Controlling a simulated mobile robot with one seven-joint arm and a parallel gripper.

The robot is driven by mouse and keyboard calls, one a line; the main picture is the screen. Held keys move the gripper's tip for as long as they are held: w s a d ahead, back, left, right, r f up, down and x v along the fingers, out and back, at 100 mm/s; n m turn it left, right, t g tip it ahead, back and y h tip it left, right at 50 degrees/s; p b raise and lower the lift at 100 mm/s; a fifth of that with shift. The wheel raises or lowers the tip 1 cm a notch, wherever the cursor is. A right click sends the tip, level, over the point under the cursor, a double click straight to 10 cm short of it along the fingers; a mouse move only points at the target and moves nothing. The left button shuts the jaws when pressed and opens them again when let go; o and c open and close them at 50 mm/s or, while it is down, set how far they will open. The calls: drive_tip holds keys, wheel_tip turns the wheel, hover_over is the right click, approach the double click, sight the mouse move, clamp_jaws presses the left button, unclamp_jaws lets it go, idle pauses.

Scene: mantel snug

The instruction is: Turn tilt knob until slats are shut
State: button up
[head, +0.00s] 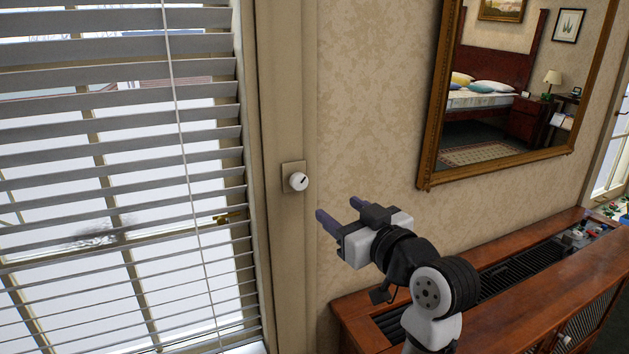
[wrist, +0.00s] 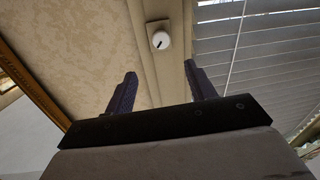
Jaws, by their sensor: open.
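The tilt knob (head: 298,181) is a small round white knob with a dark mark, on a beige plate (head: 288,170) on the window frame. In the wrist view the knob (wrist: 160,40) shows beyond and between the fingertips, its dark mark slanted. The blind's slats (head: 120,140) hang left of the knob; they are open, with gaps showing the bright outside. The slats (wrist: 260,45) also show at the right of the wrist view. My gripper (head: 337,212) is open and empty, right of the knob and a little lower, apart from it. Both fingers (wrist: 162,82) point toward the wall.
A wooden cabinet (head: 375,300) with dark grilles on top stands along the wall below my arm. A gold-framed mirror (head: 430,150) hangs at the right. A thin cord (head: 180,130) runs down the blind. The wall between knob and mirror is bare.

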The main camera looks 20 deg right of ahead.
sight(301, 183)
drive_tip(key=w+p, duration=0.1)
drive_tip(key=w, duration=0.3)
drive_tip(key=w+a+p, duration=0.1)
drive_tip(key=w, duration=0.4)
drive_tip(key=w+a+p, duration=0.1)
drive_tip(key=w, duration=0.3)
drive_tip(key=shift+w+a, duration=0.1)
drive_tip(key=shift+w, duration=0.15)
drive_tip(key=shift+c, duration=0.3)
drive_tip(key=c, duration=0.9)
drive_tip(key=shift+p, duration=0.3)
drive_tip(key=shift+m, duration=0.4)
drive_tip(key=shift+m+t+p, duration=0.3)
drive_tip(key=shift+m+p, duration=0.65)
drive_tip(key=shift+m, duration=1.75)
drive_tip(key=shift+f, duration=0.1)
drive_tip(key=o, duration=1)
drive_tip(key=shift+c, duration=0.2)
